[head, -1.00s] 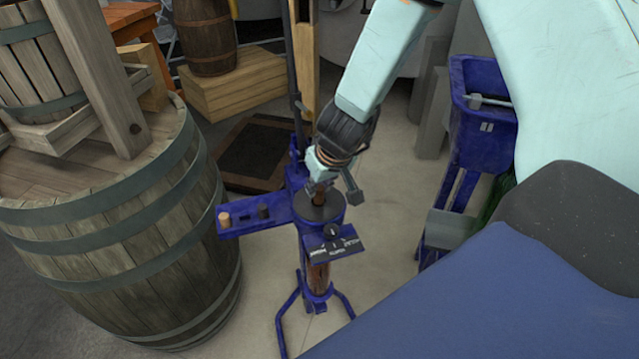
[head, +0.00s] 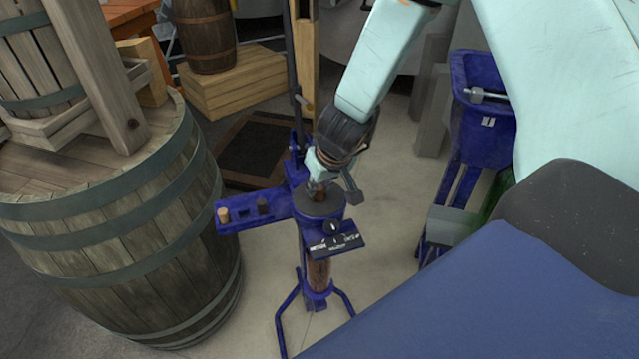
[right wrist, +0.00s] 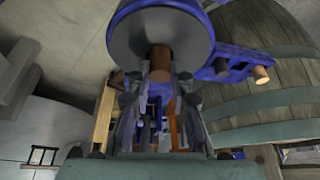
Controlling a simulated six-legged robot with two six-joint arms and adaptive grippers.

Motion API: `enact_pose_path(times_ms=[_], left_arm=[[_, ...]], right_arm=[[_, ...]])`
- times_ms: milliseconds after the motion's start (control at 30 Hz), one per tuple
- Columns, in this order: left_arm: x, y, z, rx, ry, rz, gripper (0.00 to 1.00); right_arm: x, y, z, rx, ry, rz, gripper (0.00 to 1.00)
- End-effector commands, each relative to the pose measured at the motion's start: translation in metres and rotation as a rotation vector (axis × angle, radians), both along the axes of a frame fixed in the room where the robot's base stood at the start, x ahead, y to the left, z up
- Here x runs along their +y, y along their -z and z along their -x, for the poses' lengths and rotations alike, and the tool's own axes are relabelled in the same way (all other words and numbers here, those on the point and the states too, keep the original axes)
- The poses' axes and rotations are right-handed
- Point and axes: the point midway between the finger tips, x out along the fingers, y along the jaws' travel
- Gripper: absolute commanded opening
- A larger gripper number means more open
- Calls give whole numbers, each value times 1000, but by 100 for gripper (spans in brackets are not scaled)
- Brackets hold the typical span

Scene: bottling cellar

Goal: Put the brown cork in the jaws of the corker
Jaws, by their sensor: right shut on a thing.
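The corker (head: 319,205) is a blue stand with a round dark grey head, upright in the middle of the head view. My right gripper (head: 318,184) is right over this head, pointing down, shut on the brown cork (head: 319,193). In the right wrist view the brown cork (right wrist: 160,62) sits between the fingertips (right wrist: 160,78), its far end at the middle of the grey corker head (right wrist: 135,35). I cannot tell how far, if at all, the cork is inside the jaws. My left gripper is not in view.
A blue side tray (head: 243,217) on the corker carries a light cork (head: 223,215) and a dark one (head: 262,206). A large barrel (head: 110,240) stands close on the left. A blue machine (head: 480,120) stands on the right. Some floor between is clear.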

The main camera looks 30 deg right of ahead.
Motion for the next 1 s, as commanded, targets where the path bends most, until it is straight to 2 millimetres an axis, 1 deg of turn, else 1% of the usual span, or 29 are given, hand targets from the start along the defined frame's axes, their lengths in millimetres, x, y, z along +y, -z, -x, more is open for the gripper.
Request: enact_pose_path(times_ms=[100,133,433,767,867,1000], left_arm=[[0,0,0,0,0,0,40],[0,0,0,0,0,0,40],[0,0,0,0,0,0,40],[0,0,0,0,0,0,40],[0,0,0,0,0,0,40],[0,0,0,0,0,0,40]], right_arm=[[0,0,0,0,0,0,11],[0,0,0,0,0,0,21],[0,0,0,0,0,0,47],[0,-2,0,-1,1,0,47],[0,-7,1,-3,2,-1,47],[0,-19,6,-4,3,-1,47]])
